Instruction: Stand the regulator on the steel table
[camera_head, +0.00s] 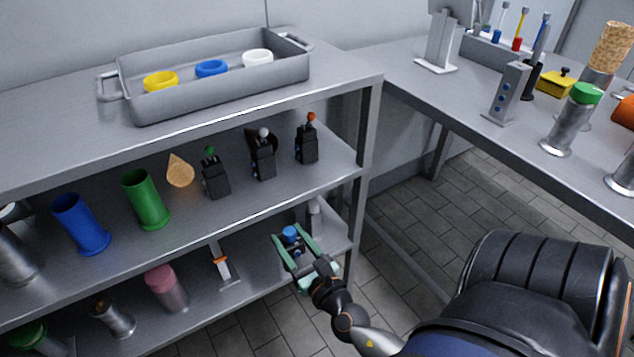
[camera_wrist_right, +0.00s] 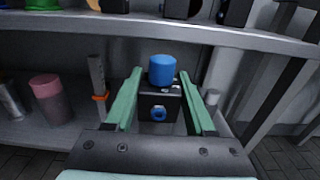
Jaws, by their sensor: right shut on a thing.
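The regulator (camera_wrist_right: 162,71) has a blue knob on top of a dark body, with a blue ring on the face toward my wrist. In the head view, its blue knob (camera_head: 290,233) shows between the green fingers of my right gripper (camera_head: 289,236). That gripper is shut on the body and holds it roughly upright, knob up, in front of the shelf unit. The lower body is partly hidden by the gripper. The grey steel table (camera_head: 430,82) stands at the right, apart from the regulator. My left gripper is out of view.
The shelf unit's middle shelf (camera_head: 262,203) holds blue and green cups, a cone and black lever blocks. A tray (camera_head: 215,97) with coloured rings is on top. On the table are a grey block (camera_head: 507,93), a green-topped cylinder (camera_head: 570,122) and a stand (camera_head: 438,45).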

